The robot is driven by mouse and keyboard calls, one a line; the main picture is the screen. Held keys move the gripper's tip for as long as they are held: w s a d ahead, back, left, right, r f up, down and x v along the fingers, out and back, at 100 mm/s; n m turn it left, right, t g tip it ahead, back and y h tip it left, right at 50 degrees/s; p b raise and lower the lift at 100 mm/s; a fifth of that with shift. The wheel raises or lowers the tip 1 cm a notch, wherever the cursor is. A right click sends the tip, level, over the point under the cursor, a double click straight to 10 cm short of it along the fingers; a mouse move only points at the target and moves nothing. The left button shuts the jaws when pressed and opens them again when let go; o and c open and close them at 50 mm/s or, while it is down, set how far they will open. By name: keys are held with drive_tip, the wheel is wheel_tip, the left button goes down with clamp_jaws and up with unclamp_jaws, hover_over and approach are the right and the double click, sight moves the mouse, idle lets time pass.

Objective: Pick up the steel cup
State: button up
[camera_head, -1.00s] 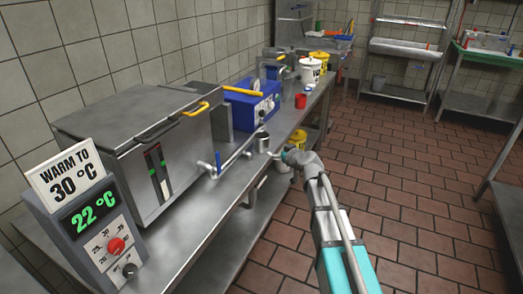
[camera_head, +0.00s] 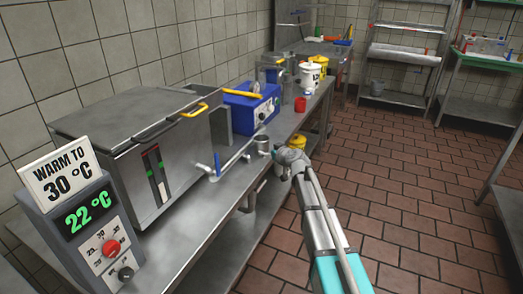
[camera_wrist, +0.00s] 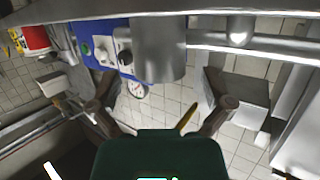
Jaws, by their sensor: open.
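The steel cup (camera_head: 263,144) stands upright near the front edge of the steel counter, beside the end of a metal pipe. In the wrist view, which is upside down, the cup (camera_wrist: 158,50) is centred ahead of my gripper (camera_wrist: 158,93). Its two fingers are spread wide and empty, with the cup beyond the gap between them. In the head view, my gripper (camera_head: 281,163) is just right of the cup, off the counter's front edge. Its fingers are small and partly hidden there by my wrist.
A steel pipe with a blue-handled valve (camera_head: 217,164) runs beside the cup from the big steel tank (camera_head: 150,150). A blue machine (camera_head: 250,107) stands behind. A red cup (camera_head: 300,104) and a white bucket (camera_head: 310,75) are farther along. The floor aisle is clear.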

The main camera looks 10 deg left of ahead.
sight(265, 148)
drive_tip(key=shift+x, duration=1)
drive_tip(key=shift+b+x, duration=0.9)
drive_tip(key=shift+x, duration=1.65)
drive_tip(key=shift+d, duration=0.1)
drive_tip(key=c, duration=0.8)
